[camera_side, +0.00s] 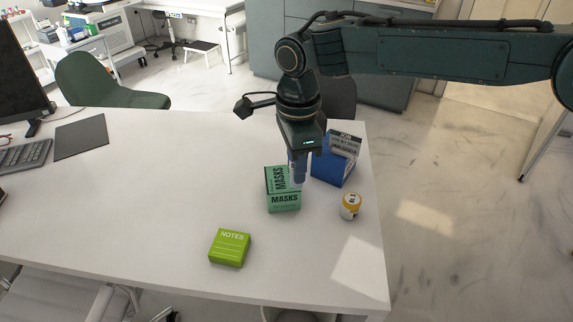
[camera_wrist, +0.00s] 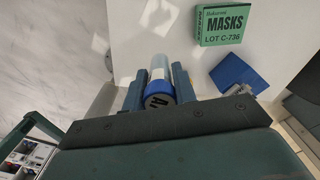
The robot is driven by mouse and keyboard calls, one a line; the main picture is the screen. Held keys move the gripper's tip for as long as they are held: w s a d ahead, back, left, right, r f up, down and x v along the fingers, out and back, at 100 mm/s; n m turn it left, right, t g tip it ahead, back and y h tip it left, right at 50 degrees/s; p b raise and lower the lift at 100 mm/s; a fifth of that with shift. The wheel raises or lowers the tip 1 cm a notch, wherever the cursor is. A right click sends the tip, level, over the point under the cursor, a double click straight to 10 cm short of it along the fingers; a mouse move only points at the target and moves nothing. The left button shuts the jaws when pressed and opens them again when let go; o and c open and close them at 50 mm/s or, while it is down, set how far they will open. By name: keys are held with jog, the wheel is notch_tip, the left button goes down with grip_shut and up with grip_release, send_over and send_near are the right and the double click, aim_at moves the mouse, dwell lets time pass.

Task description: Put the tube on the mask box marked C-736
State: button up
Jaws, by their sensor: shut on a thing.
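The tube shows in the wrist view (camera_wrist: 158,88) with a blue end cap marked with a dark letter and a paler body beyond it. My gripper (camera_wrist: 157,82) is shut on it, one finger on each side. In the side view my gripper (camera_side: 299,157) points down, and the blue tube (camera_side: 299,171) hangs upright below it, in front of part of the mask box in the picture. The green mask box (camera_side: 284,203) lies on the table; its lot mark C-736 reads in the wrist view (camera_wrist: 221,25), where the box is apart from the tube, up and right.
A blue box with a grey label (camera_side: 332,168) stands just right of the mask box, close to my gripper. A yellow-and-white jar (camera_side: 350,207) and a green notes block (camera_side: 230,248) are nearer the front.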

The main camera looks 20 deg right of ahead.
jog(key=m, duration=0.1)
send_over(286, 190)
jog(key=s, duration=0.2)
notch_tip(286, 190, down, 3)
jog(key=shift+w+f+m, duration=0.2)
jog(key=shift+w, duration=0.3)
jog(key=shift+w+f+m, duration=0.2)
jog(key=shift+w, duration=0.3)
jog(key=shift+f, duration=0.15)
jog(key=shift+f, duration=1.9)
jog(key=shift+f, duration=2.1)
